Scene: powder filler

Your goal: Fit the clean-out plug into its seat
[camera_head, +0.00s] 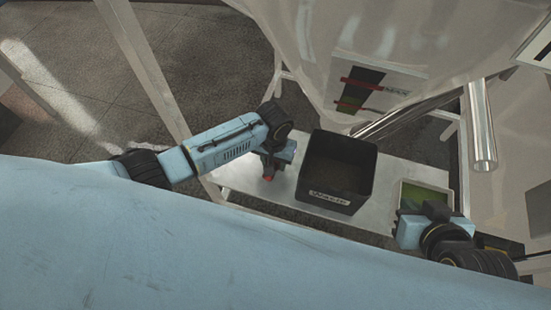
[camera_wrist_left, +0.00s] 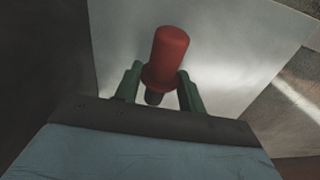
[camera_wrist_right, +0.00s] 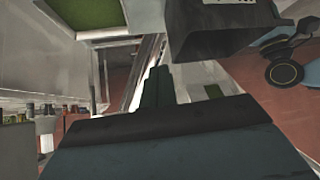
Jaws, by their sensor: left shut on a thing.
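The red clean-out plug (camera_wrist_left: 170,52) has a dark lower end. In the left wrist view it stands between the two green fingers of my left gripper (camera_wrist_left: 158,85), which is shut on it. In the head view my left gripper (camera_head: 268,174) is above the table, left of the black bin, with a little red (camera_head: 267,179) showing at its tip. My right gripper (camera_head: 404,229) is beside the green-screened panel; in the right wrist view its fingers (camera_wrist_right: 156,85) are together and hold nothing visible. I cannot make out the plug's seat.
A black bin (camera_head: 338,195) with a white label stands on the pale table (camera_head: 240,181). The panel with a green screen (camera_head: 424,196) is at its right. A large pale hopper (camera_head: 340,50) hangs above, with a shiny metal tube (camera_head: 482,125) at the right.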

